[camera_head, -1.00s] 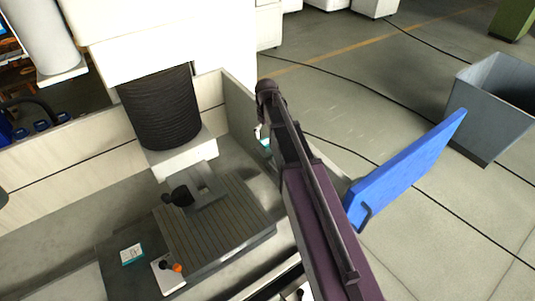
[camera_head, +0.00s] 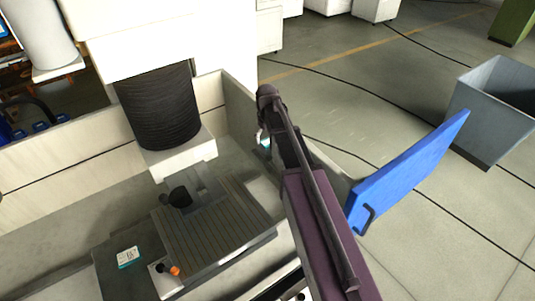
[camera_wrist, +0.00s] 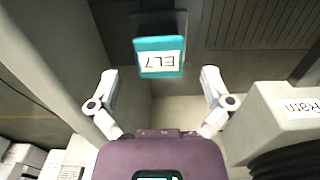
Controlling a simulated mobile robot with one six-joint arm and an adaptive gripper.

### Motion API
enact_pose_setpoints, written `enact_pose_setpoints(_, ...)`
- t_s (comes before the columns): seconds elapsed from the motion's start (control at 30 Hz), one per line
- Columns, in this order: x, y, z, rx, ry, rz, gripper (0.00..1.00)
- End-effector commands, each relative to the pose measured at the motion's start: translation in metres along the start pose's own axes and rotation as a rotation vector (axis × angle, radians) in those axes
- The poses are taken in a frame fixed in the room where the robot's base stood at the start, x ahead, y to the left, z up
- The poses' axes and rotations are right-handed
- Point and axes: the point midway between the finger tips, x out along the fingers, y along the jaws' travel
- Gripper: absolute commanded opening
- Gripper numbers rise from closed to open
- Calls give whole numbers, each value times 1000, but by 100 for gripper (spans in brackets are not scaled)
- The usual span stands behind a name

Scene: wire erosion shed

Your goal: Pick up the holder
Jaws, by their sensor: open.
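A block with a teal-edged face and a white label (camera_wrist: 161,58), apparently the holder, is in the upper middle of the wrist view. Its label seems to read EL7, and a dark part shows behind it. My gripper (camera_wrist: 160,85) is open, with one light grey finger on each side of the view. The block is between and a little beyond the fingertips, with gaps on both sides, and looks not gripped. In the head view my arm hides most of this spot; a small teal patch (camera_head: 265,143) shows beside its end.
A ribbed plate (camera_head: 215,222) lies below the black bellows (camera_head: 158,108). A teal-edged card (camera_head: 128,257) and an orange knob (camera_head: 175,271) are near its front. A tank wall (camera_head: 238,112) stands close to my arm. A blue panel (camera_head: 410,172) and a grey bin (camera_head: 470,130) are at right.

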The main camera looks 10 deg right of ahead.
Motion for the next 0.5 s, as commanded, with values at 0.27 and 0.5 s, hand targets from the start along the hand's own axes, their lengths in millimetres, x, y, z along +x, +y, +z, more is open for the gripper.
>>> enact_pose_setpoints(0.27, 25, 1, 0, 0, 0, 0, 100)
enact_pose_setpoints(0.5, 32, 1, 0, 1, 0, 0, 100)
